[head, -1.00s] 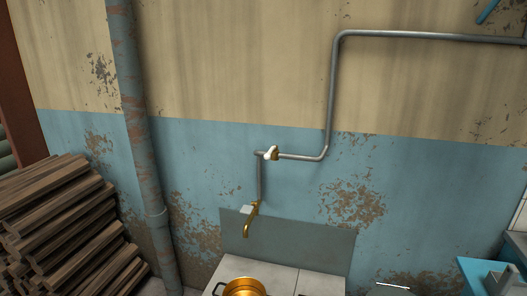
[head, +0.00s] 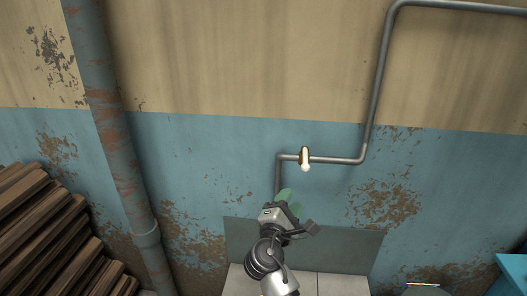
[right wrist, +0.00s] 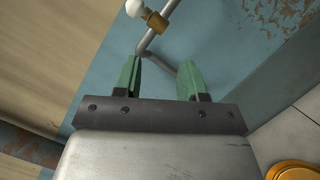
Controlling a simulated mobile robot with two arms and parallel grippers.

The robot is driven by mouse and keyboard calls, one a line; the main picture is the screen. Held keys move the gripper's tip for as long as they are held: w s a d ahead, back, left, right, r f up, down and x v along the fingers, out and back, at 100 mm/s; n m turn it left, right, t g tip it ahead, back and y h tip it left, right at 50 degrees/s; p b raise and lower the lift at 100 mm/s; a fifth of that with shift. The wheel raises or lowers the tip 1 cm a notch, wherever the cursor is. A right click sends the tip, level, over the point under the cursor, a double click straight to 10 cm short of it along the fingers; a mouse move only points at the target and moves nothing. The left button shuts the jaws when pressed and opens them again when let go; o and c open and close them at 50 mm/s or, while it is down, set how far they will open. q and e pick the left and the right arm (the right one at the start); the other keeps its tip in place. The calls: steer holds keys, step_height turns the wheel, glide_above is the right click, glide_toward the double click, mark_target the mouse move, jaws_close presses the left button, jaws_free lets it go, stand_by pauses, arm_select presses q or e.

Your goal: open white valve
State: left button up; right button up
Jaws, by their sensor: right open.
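The white valve (head: 305,160) is a small white handle on a brass fitting, set on the thin grey wall pipe. Its white end points down in the head view. In the right wrist view the white knob (right wrist: 136,8) is at the top edge, partly cut off, beyond the fingertips. My right gripper (head: 290,202) has green fingers and is below and left of the valve, apart from it. My left gripper is not in view.
The grey pipe (head: 375,100) bends up the wall right of the valve. A thick rusty blue pipe (head: 115,140) and a wood stack (head: 45,225) stand left. A golden pot (right wrist: 293,172) shows at the wrist view's lower right. My arm hides the faucet area in the head view.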

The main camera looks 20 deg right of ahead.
mark_target(306, 161)
steer(key=shift+m+h, duration=0.3)
steer(key=shift+h, duration=0.4)
steer(key=d+r, duration=0.1)
steer(key=w+d+r+p, duration=0.1)
steer(key=r, duration=0.1)
steer(key=w+d+r, duration=0.1)
steer(key=r, duration=0.1)
steer(key=x, duration=0.2)
steer(key=p+x, duration=0.1)
steer(key=x, duration=0.1)
steer(key=p+x, duration=0.1)
steer(key=shift+w+d+f, duration=0.2)
steer(key=shift+w, duration=0.3)
steer(key=shift+w+d, duration=0.25)
steer(key=shift+d, duration=0.2)
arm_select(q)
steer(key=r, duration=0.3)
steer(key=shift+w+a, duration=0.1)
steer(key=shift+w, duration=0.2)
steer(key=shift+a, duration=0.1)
arm_select(e)
jaws_close()
